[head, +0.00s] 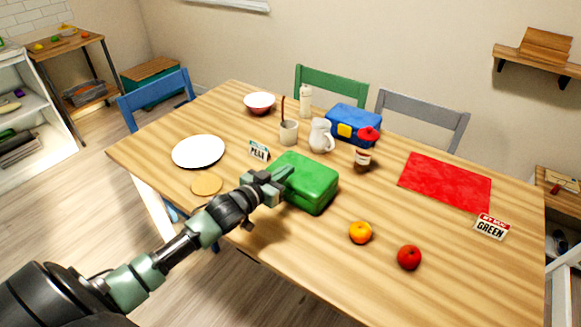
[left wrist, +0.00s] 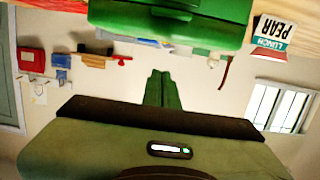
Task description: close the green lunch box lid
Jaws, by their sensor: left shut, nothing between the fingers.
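The green lunch box (head: 315,180) sits near the front edge of the wooden table, with its lid down over the base in the head view. I cannot tell whether the seam is fully shut. My left gripper (head: 283,178) is shut and empty, at the left side of the box; it overlaps the box's edge, and contact is unclear. In the left wrist view the picture is upside down: the box (left wrist: 165,18) fills the top, with the shut fingers (left wrist: 162,78) just below it. My right gripper is not in view.
A pear label card (head: 258,150) stands behind the gripper. A white plate (head: 199,151) and a round tan coaster (head: 206,184) lie left. An orange (head: 360,232) and a red apple (head: 409,257) lie right. A blue lunch box (head: 353,122), jug (head: 321,136) and jar (head: 362,161) stand behind.

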